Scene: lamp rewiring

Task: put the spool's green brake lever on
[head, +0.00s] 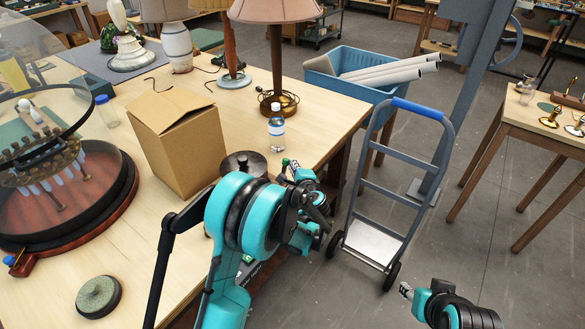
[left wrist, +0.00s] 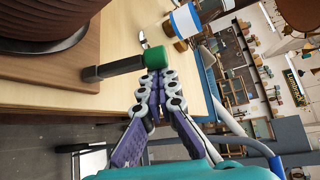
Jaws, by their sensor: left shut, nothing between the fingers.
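The spool (head: 243,164) is dark brown and stands near the table's right edge, partly hidden by my left arm. In the left wrist view the spool (left wrist: 40,25) sits on a wooden base (left wrist: 55,82). Its brake lever (left wrist: 118,67) is a dark bar sticking out past the base, with a green end (left wrist: 153,57). My left gripper (left wrist: 155,78) is shut and empty, its fingertips right at the green end; I cannot tell whether they touch. In the head view my left gripper (head: 298,175) is beside the spool. My right gripper (head: 405,290) is low at the right, away from the table.
A hand truck (head: 395,185) and a blue bin (head: 345,85) are off the table's right side.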

